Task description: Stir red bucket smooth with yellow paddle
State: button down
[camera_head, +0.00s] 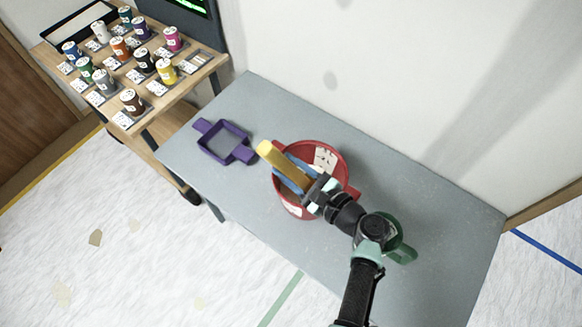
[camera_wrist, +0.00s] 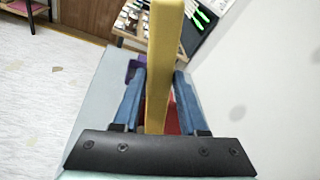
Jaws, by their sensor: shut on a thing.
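The red bucket (camera_head: 344,163) stands on the grey table, with white labels on its wall. My gripper (camera_head: 283,169) is over the bucket's opening, its blue fingers shut on the yellow paddle (camera_head: 271,153). The paddle's yellow upper part sticks up past the fingers, toward the bucket's left rim in the head view. In the wrist view the paddle (camera_wrist: 164,60) runs upright between the two blue fingers (camera_wrist: 158,100). Its lower end and most of the bucket's inside are hidden by my gripper. A little red of the bucket (camera_wrist: 172,122) shows behind the paddle.
A green handled thing (camera_head: 401,254) is partly hidden behind my arm. A wooden shelf (camera_head: 190,82) with several paint cans stands at upper left. The wall borders the table's far side.

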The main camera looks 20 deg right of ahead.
jog(key=shift+r, duration=0.1)
jog(key=a+r+p, duration=0.3)
jog(key=r+p, duration=0.4)
jog(key=a+r+p, duration=0.3)
jog(key=r+p, duration=0.4)
jog(key=shift+s+r+p, duration=0.35)
jog(key=shift+s+r, duration=0.05)
jog(key=shift+s, duration=0.05)
jog(key=shift+a, duration=0.1)
dwell(0.4)
notch_tip(320, 180, up, 5)
dwell(0.5)
